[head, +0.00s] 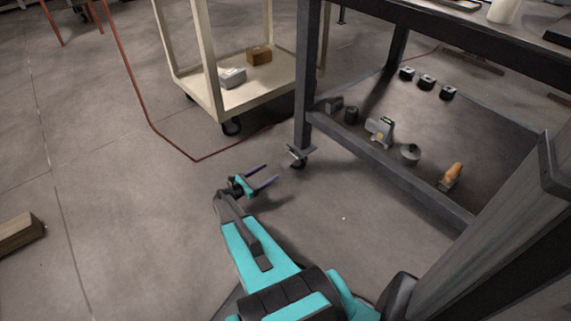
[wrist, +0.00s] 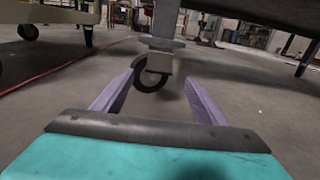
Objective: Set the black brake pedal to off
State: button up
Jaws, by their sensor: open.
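The workbench's near leg ends in a plate above a caster (head: 298,162) with a dark wheel. In the wrist view the caster (wrist: 146,80) stands ahead, with a grey block-like part (wrist: 160,64) beside the wheel under the plate. I cannot make out the black brake pedal apart from the dark wheel and bracket, nor tell its setting. My gripper (head: 271,172) is low over the floor, just left of and nearer than the caster. Its two purple fingers are apart with nothing held. In the wrist view the caster appears between the fingertips (wrist: 159,77), beyond them.
The bench's lower shelf (head: 440,130) holds several small parts. A cream cart (head: 262,92) with two boxes stands behind to the left. A red line or cable (head: 150,118) runs along the floor. A wooden block (head: 18,232) lies at far left. Floor around my gripper is clear.

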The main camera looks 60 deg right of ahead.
aim_at(286, 162)
jog(key=b+x, duration=0.3)
jog(key=x, duration=0.7)
jog(key=shift+s+d+f, duration=0.1)
jog(key=shift+d+f, duration=0.1)
jog(key=shift+s+d+r+b, duration=0.15)
jog(key=shift+d+b, duration=0.2)
jog(key=shift+d, duration=0.15)
jog(key=c, duration=1.5)
